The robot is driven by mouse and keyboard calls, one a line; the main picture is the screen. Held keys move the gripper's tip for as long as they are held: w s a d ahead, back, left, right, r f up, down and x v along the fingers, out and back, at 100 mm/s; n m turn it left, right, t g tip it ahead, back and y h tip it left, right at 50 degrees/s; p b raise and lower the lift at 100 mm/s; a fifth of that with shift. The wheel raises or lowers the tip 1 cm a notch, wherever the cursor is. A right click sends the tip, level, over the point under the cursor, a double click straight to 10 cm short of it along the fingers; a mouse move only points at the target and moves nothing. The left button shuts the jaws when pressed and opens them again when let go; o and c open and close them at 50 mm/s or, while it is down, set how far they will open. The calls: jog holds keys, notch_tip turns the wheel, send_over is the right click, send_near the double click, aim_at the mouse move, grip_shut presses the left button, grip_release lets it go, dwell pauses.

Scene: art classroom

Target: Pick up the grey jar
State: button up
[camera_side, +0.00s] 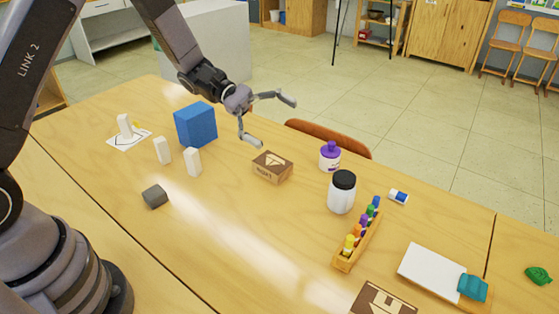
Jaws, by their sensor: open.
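A pale grey-white jar (341,199) with a black lid stands upright on the wooden table, right of the middle. A small dark grey block (155,197), perhaps a cylinder on its side, lies at the left; I cannot tell its exact form. My gripper (271,120) is open and empty, with its fingers spread, above the far part of the table. It is up and left of the jar in the picture, apart from it. A small brown box (272,167) is below my gripper in the picture.
A purple-capped bottle (330,156) stands just behind the jar. A wooden rack of coloured bottles (346,259) is close on its right. A blue block (195,125) and white blocks (192,161) stand left. The table's front middle (240,240) is clear.

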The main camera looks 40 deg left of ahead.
jog(key=w+f+n+t+h, duration=0.1)
jog(key=w+f+n+t, duration=0.45)
jog(key=f, duration=0.35)
jog(key=n+t+y, duration=0.2)
jog(key=n+t, duration=0.3)
jog(key=n, duration=0.2)
send_near(345, 177)
jog(key=x, duration=1)
jog(key=shift+f, duration=0.15)
jog(key=shift+c, duration=0.4)
jog(key=c, duration=1.2)
jog(key=shift+c, duration=0.3)
jog(key=shift+r, duration=0.2)
